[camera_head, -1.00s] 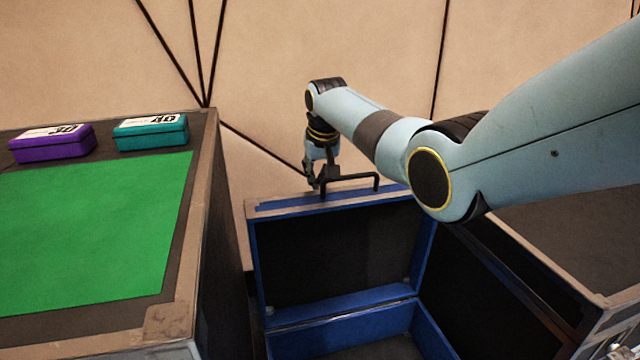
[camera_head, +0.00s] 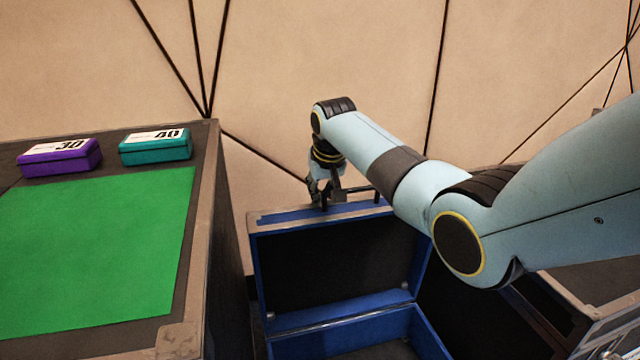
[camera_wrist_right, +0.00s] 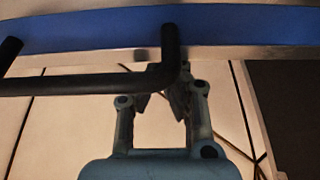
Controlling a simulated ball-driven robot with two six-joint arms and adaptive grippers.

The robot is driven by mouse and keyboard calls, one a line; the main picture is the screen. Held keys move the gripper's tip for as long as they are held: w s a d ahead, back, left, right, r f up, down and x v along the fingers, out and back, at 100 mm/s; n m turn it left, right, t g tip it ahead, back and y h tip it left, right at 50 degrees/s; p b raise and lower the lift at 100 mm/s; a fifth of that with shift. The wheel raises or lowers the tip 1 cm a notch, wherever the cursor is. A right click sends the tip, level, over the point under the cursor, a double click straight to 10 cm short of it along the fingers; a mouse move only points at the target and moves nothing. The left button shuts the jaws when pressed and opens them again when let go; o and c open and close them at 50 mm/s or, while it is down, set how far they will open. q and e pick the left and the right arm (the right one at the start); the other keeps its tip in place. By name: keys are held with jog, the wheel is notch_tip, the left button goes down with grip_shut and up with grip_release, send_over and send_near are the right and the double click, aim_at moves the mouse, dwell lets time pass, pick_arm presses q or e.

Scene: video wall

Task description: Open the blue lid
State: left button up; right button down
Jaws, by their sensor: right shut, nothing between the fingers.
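The blue lid (camera_head: 340,258) stands raised, roughly upright, at the back of an open blue case (camera_head: 345,340), its dark inner side facing me. A black bar handle (camera_head: 362,190) sits at the lid's top edge; it also shows large in the right wrist view (camera_wrist_right: 75,85). My right gripper (camera_head: 321,198) is at the left end of this handle, beyond the lid's top edge. Its fingers (camera_wrist_right: 160,92) are shut with nothing between them, and the handle's bend partly hides them in the wrist view. My left gripper is not in view.
At left stands a dark table with a green mat (camera_head: 95,250), a purple box (camera_head: 60,158) marked 30 and a teal box (camera_head: 156,146) marked 40. Another dark-topped case (camera_head: 590,270) is at right. A panelled wall (camera_head: 270,60) is behind.

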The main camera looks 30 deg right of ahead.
aim_at(329, 192)
jog(key=shift+t, duration=0.5)
jog(key=s+p, duration=0.3)
jog(key=s+a+r+p, duration=0.1)
jog(key=p, duration=0.1)
jog(key=shift+s+r, duration=0.1)
jog(key=shift+s, duration=0.05)
jog(key=shift+t, duration=0.4)
jog(key=s+p, duration=0.2)
jog(key=s+a+p, duration=0.1)
jog(key=s+p, duration=0.2)
jog(key=s, duration=0.1)
jog(key=shift+a+f+p, duration=0.3)
jog(key=shift+p, duration=0.1)
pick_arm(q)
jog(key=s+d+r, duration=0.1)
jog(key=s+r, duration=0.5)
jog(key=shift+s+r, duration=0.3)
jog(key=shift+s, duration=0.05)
pick_arm(e)
jog(key=shift+s+f, duration=0.2)
jog(key=shift+s, duration=0.05)
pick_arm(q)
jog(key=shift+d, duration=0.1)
